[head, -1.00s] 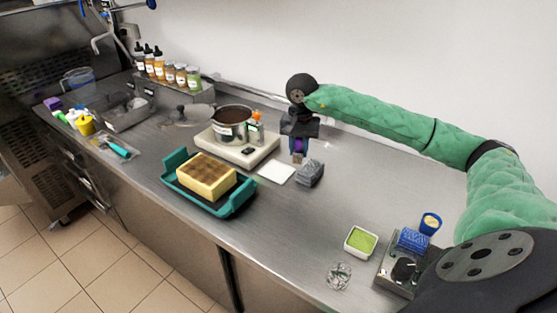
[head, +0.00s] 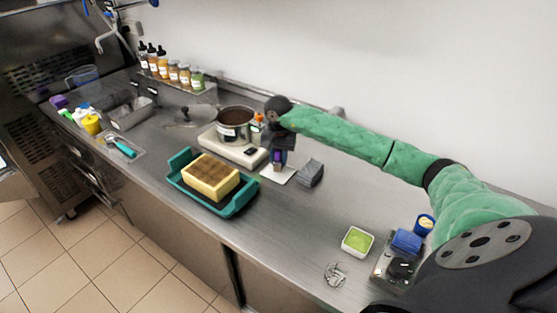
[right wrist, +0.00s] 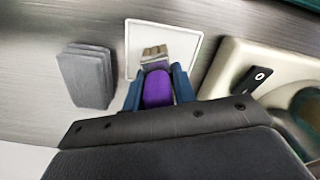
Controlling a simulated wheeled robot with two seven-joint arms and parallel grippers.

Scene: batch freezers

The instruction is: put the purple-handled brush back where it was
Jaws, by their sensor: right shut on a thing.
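The purple-handled brush (right wrist: 157,88) is held upright in my right gripper (right wrist: 158,84), whose two fingers close on the purple handle. Its bristles point down over a white square mat (right wrist: 188,42) on the counter. In the head view my right gripper (head: 279,157) is just in front of the scale, with the brush (head: 277,165) below it. The bristle end overlaps the white mat (head: 288,178) in the picture; I cannot tell whether it touches. My left gripper is not in view.
A grey block (head: 310,173) stands right beside the mat. A scale (head: 234,147) carrying a pot (head: 235,124) is behind it to the left. A teal tray (head: 237,208) with a yellow block (head: 211,177) lies in front. The counter further right is clear up to a green-filled dish (head: 357,241).

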